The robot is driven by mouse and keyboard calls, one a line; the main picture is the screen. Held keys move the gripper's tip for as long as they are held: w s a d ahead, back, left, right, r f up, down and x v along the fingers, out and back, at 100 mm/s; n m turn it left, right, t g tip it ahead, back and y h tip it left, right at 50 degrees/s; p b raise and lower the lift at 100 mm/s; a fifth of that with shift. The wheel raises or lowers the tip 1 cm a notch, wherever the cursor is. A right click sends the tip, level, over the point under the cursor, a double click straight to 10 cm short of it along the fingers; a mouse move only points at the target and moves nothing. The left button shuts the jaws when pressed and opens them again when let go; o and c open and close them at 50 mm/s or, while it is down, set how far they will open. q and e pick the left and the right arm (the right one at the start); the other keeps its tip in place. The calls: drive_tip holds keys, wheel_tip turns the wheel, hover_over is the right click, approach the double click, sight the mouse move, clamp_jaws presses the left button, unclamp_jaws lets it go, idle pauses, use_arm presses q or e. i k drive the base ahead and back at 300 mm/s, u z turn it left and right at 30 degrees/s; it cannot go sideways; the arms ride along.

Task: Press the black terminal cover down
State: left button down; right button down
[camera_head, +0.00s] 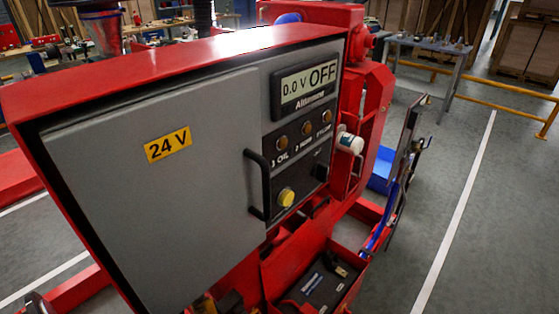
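A dark battery-like box (322,286) sits in an open red tray (272,283) at the bottom of the view, below the control cabinet. Its top carries a small pale label and a small tan part near the far right corner. A red cable runs near its front edge. I cannot clearly pick out the black terminal cover on it, nor tell whether it is raised or down. Neither of my grippers can be made out in this view.
A grey cabinet (150,190) in a red frame fills the left and middle, marked 24 V. Its black handle (257,185) sticks out. Open floor (480,240) lies at the right.

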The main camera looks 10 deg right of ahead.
sight(331, 257)
drive_tip(key=u, duration=2)
drive_tip(key=k, duration=0.6)
drive_tip(key=z, duration=1.25)
